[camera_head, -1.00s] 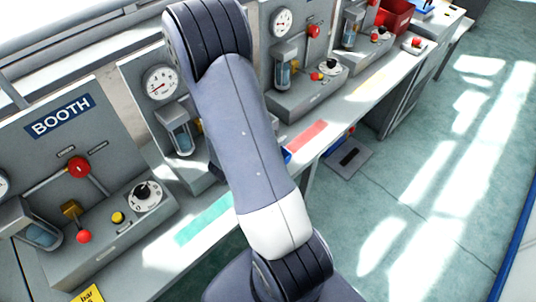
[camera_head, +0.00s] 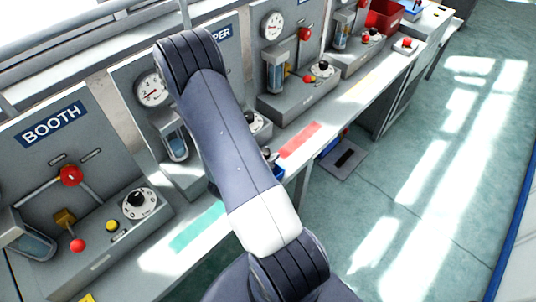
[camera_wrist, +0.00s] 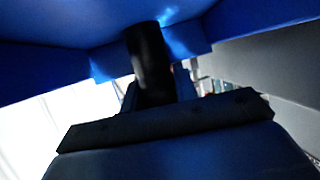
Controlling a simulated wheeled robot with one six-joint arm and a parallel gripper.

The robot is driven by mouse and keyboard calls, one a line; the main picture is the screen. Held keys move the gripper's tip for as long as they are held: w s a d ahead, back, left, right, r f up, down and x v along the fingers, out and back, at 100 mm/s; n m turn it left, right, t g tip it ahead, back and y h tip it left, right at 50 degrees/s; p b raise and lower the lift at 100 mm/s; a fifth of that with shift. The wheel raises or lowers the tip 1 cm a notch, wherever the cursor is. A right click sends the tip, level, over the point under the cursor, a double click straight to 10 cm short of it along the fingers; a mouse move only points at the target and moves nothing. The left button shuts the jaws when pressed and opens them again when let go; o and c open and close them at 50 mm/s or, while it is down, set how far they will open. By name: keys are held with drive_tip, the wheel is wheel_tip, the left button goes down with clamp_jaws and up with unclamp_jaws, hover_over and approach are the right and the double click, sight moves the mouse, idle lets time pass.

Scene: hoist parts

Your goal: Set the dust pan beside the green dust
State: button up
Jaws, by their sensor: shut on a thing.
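My gripper (camera_wrist: 150,92) is shut on the dust pan, whose blue surface (camera_wrist: 75,25) fills the top of the wrist view. A dark upright piece in the middle of that view may be the pan's handle; it is too dark to be sure. In the head view my arm hides the gripper and nearly all of the pan. A small blue bit (camera_head: 275,171) beside the arm may be part of it. The green dust (camera_head: 198,227) shows as a flat green strip on the front of the grey counter, left of my arm.
The counter (camera_head: 225,258) carries grey control stations with gauges and red knobs, including the BOOTH panel (camera_head: 50,165). A red bin (camera_head: 385,17) stands far back. The floor (camera_head: 420,190) at right is clear.

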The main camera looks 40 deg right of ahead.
drive_tip(key=shift+f, duration=0.1)
drive_tip(key=shift+f, duration=0.15)
drive_tip(key=o, duration=1)
drive_tip(key=shift+o, duration=0.2)
drive_tip(key=shift+r, duration=0.25)
drive_tip(key=b+v, duration=0.1)
drive_tip(key=v, duration=1.1)
drive_tip(key=shift+s, duration=0.1)
